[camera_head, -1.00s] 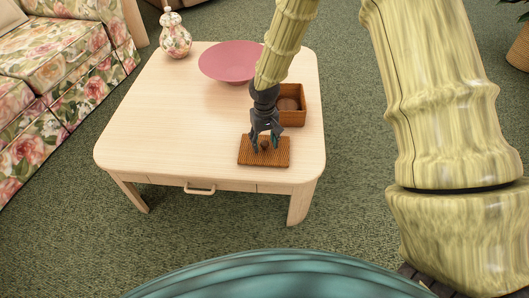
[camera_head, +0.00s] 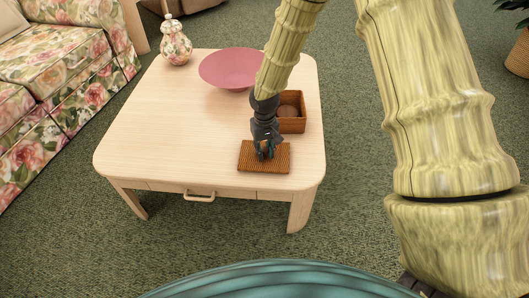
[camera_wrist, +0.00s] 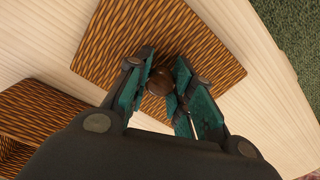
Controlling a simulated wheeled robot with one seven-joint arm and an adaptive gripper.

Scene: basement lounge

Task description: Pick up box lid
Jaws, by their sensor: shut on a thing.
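The box lid (camera_head: 280,163) is a flat, woven brown rectangle with a round dark knob. It lies on the pale wooden table near its front right edge, and it also shows in the wrist view (camera_wrist: 205,60). My gripper (camera_head: 264,155) is over the middle of the lid. In the wrist view its teal-padded fingers (camera_wrist: 160,88) are on either side of the brown knob (camera_wrist: 159,82), shut on it. In the head view the knob is hidden by the fingers. The open woven box (camera_head: 293,124) stands just behind the lid, partly covered by my arm.
A pink bowl (camera_head: 230,70) and a floral-patterned vase (camera_head: 175,47) stand at the back of the table (camera_head: 150,130). The left and middle of the tabletop are clear. A floral sofa (camera_head: 60,60) is at the left, on green carpet.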

